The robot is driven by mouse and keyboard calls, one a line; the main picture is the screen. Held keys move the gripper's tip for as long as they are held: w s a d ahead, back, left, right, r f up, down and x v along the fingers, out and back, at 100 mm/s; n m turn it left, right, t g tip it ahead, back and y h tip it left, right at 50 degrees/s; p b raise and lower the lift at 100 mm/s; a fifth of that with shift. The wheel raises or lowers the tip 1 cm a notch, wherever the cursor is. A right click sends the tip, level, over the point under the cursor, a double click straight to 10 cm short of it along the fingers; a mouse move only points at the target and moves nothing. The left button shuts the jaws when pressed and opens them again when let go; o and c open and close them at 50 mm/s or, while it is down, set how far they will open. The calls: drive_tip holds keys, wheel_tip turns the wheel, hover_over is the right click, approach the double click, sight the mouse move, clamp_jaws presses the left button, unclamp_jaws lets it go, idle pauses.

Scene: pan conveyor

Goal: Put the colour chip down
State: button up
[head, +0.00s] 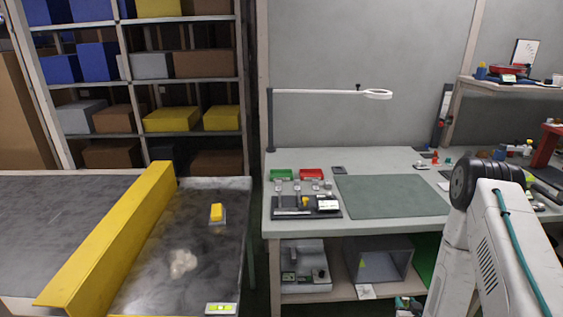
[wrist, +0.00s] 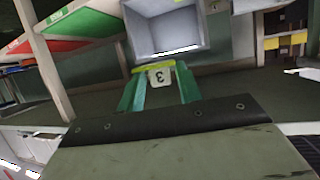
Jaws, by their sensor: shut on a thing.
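My gripper (wrist: 158,92) shows in the wrist view as two green fingers. It is shut on the colour chip (wrist: 160,76), a small piece with a white face marked 3 and a yellow-green edge at its far side. The chip is held between the fingertips, with an open grey box beyond it. I cannot make out the gripper or the chip in the head view, where my white arm reaches down at the right.
The grey box (head: 380,260) stands on the bench's lower shelf. The bench (head: 390,160) carries a green mat (head: 390,196), small red and green trays, and a dark tool holder (head: 290,213). At left, a yellow rail (head: 115,235) borders a metal surface with a yellow block (head: 217,211).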

drive_tip(key=w+a+r+n+y, duration=0.1)
drive_tip(key=w+a+r+y, duration=0.1)
drive_tip(key=a+r, duration=1.1)
wheel_tip(320, 180, up, 4)
drive_tip(key=shift+w+a+f+n, duration=0.1)
drive_tip(key=shift+w+a+n, duration=0.15)
drive_tip(key=shift+w+n, duration=0.15)
